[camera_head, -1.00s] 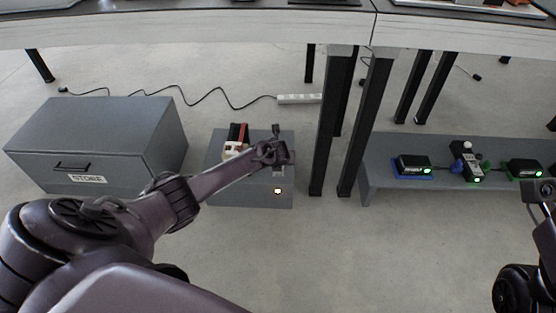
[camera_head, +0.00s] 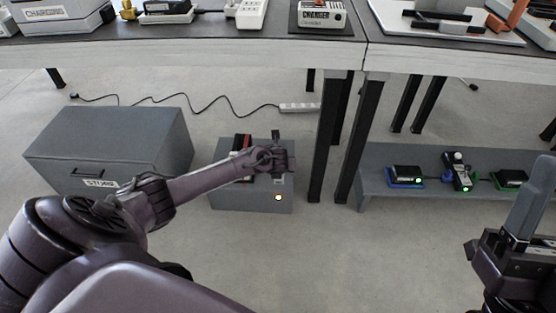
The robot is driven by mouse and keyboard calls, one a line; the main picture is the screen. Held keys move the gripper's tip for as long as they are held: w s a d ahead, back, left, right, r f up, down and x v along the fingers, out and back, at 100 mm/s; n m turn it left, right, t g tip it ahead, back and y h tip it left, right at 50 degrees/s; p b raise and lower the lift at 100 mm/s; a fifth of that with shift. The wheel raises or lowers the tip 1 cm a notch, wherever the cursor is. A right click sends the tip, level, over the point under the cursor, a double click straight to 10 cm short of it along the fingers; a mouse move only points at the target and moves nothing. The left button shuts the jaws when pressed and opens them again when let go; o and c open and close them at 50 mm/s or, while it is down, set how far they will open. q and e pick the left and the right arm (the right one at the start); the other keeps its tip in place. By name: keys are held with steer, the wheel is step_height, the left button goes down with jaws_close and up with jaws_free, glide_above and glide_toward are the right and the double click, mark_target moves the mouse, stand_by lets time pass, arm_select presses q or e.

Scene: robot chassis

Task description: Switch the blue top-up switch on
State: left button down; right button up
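A grey STORE box (camera_head: 110,150) is on the floor at left. The small grey box (camera_head: 235,198) holds a red and black item and shows a lit lamp. Black table legs (camera_head: 330,140) stand between it and the low bench (camera_head: 375,160). Chargers (camera_head: 320,17) are on the table above.

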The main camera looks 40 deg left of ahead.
arm_select(q)
steer(key=shift+s+d+r+p, duration=0.1)
steer(key=shift+s+r+p, duration=0.1)
steer(key=shift+r, duration=0.25)
steer(key=shift+s+d+r+p, duration=0.1)
steer(key=shift+r+p, duration=0.1)
steer(key=shift+r, duration=0.25)
arm_select(e)
steer(key=w+a+f+g+h, duration=0.2)
steer(key=w+f+g, duration=0.1)
steer(key=w+f, duration=0.2)
steer(key=shift+a+f+m+g+h, duration=0.15)
steer(key=shift+f+m+g+h, duration=0.25)
steer(key=shift+f, duration=0.05)
